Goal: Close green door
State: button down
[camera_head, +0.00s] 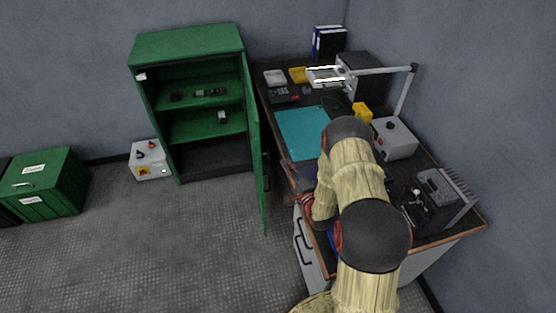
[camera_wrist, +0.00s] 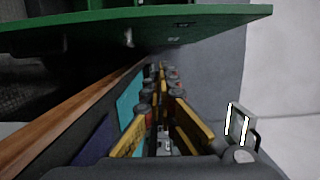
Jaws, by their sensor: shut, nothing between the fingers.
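The green cabinet (camera_head: 187,45) stands against the back wall with its front open and its shelves showing. Its green door (camera_head: 254,150) is hinged on the cabinet's right side and stands wide open, seen nearly edge-on. In the wrist view the green door (camera_wrist: 130,16) crosses the top of the picture as a long green band. My gripper (camera_wrist: 162,78) shows there with yellow fingers, shut and empty, its tips just below the door band. I cannot tell whether they touch it. In the head view my arm hides most of the gripper, close to the right of the door.
A dark workbench (camera_head: 296,95) with a teal mat (camera_head: 303,132) stands right of the door, with lamp, instruments and binders on it. A grey box (camera_head: 150,160) and a green crate (camera_head: 45,184) stand on the floor at left. Floor before the cabinet is clear.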

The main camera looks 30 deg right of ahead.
aim_at(259, 151)
jog(key=w+a+b, duration=0.3)
jog(key=w, duration=0.6)
jog(key=shift+w+a, duration=0.35)
